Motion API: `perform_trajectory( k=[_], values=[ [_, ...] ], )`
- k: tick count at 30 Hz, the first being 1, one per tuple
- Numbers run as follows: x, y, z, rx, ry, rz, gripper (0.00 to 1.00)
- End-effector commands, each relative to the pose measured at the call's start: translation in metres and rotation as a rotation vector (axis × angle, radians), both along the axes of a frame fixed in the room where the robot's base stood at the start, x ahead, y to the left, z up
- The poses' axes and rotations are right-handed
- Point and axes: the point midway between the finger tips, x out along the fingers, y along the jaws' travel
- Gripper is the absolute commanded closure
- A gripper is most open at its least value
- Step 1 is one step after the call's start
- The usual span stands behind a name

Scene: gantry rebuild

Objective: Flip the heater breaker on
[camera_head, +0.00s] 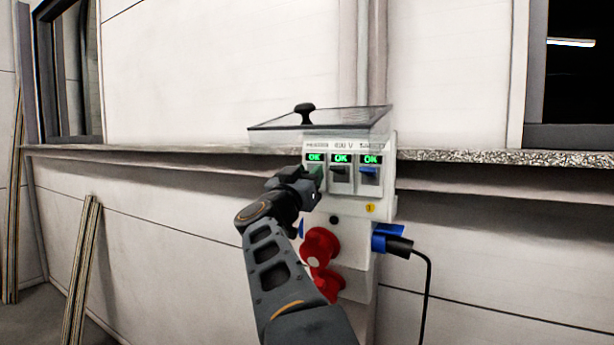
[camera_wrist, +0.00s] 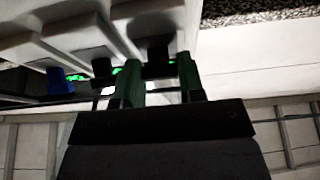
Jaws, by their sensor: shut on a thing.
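The breaker box (camera_head: 386,210) is mounted on the wall, with three breakers side by side under small labels that are hard to read. Each has a lit green OK display: left (camera_head: 315,157), middle (camera_head: 341,157) and right (camera_head: 371,159). My gripper (camera_head: 312,180) is at the left breaker and hides its lever in the head view. In the wrist view my green fingers (camera_wrist: 158,80) are shut on that breaker's black lever (camera_wrist: 157,58). The middle breaker has a black lever (camera_head: 340,170); the right one has a blue lever (camera_head: 369,170).
A clear lid (camera_head: 350,119) with a black knob (camera_head: 305,108) stands raised above the breakers. Red sockets (camera_head: 318,246) and a blue plug socket (camera_head: 384,238) with a black cable (camera_head: 428,290) are below. A window ledge (camera_head: 500,157) runs alongside.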

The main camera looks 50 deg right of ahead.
Motion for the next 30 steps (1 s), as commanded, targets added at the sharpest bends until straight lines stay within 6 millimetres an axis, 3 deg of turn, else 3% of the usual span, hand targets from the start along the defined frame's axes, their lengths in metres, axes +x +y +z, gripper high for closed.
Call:
perform_trajectory(
  k=[6, 16, 30],
  values=[
    [0.0, 0.0, 0.0, 0.0, 0.0, -0.001, 0.88],
    [0.0, 0.0, 0.015, 0.095, 0.023, 0.0, 0.88],
    [0.0, -0.002, 0.021, 0.302, 0.076, 0.0, 0.88]
  ],
)
